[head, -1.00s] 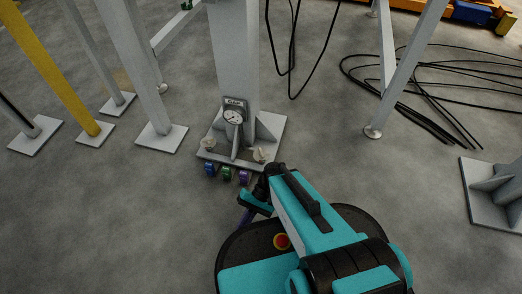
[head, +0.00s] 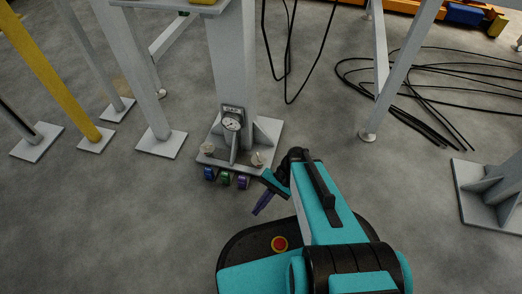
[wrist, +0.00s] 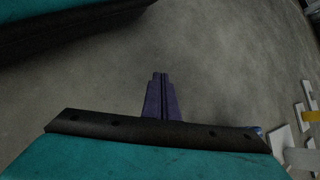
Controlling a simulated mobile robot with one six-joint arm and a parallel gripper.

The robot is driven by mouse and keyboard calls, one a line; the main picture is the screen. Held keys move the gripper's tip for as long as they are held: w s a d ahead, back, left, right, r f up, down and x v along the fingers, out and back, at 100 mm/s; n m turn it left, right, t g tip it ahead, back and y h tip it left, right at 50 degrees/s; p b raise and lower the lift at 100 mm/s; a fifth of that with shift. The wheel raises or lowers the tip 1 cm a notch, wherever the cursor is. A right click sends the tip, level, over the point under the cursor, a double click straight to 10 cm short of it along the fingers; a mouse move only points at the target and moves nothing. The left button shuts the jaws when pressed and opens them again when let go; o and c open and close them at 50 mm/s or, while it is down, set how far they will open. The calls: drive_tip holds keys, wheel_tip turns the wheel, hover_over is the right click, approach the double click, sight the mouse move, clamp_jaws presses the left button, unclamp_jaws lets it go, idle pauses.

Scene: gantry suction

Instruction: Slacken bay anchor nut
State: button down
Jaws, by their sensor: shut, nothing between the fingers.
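The grey column (head: 230,60) stands on a square base plate (head: 268,133) with gusset ribs. A pale anchor nut (head: 207,149) sits at the plate's front left corner and another (head: 257,159) at its front right. My gripper (head: 258,208), with purple fingers, is right of and in front of the plate, apart from it. In the wrist view my gripper (wrist: 160,80) is shut and empty over bare floor; neither nut can be made out there.
Blue (head: 209,174), green (head: 226,178) and purple (head: 243,182) items sit along the plate's front edge. Black cables (head: 430,100) lie at the right. A yellow post (head: 50,75) and grey legs stand left. Front left floor is clear.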

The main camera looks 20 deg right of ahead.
drive_tip(key=w+d+r+m+t+p, duration=0.1)
drive_tip(key=w+d+r+m+p, duration=0.1)
drive_tip(key=d, duration=0.5)
drive_tip(key=w+d+r+m+t+p, duration=0.2)
drive_tip(key=d+r+m, duration=0.1)
drive_tip(key=d, duration=0.3)
drive_tip(key=s+d+r+m+t+h+p, duration=0.1)
drive_tip(key=s+d+r+m+p, duration=0.1)
drive_tip(key=d, duration=0.9)
drive_tip(key=s+d+r+m+t+h+p, duration=0.1)
drive_tip(key=d+r+m+p, duration=0.3)
drive_tip(key=d, duration=0.7)
drive_tip(key=s+d+r+m+t+h+p, duration=0.1)
drive_tip(key=s+d+r+m+h+p, duration=0.1)
drive_tip(key=d, duration=0.9)
wheel_tip(320, 180, up, 3)
drive_tip(key=shift+s+f+m+h+p, duration=0.1)
drive_tip(key=shift+s+m+h+p, duration=0.2)
drive_tip(key=shift+s+m+p, duration=0.65)
drive_tip(key=shift+w+m, duration=0.25)
drive_tip(key=shift+w, duration=0.1)
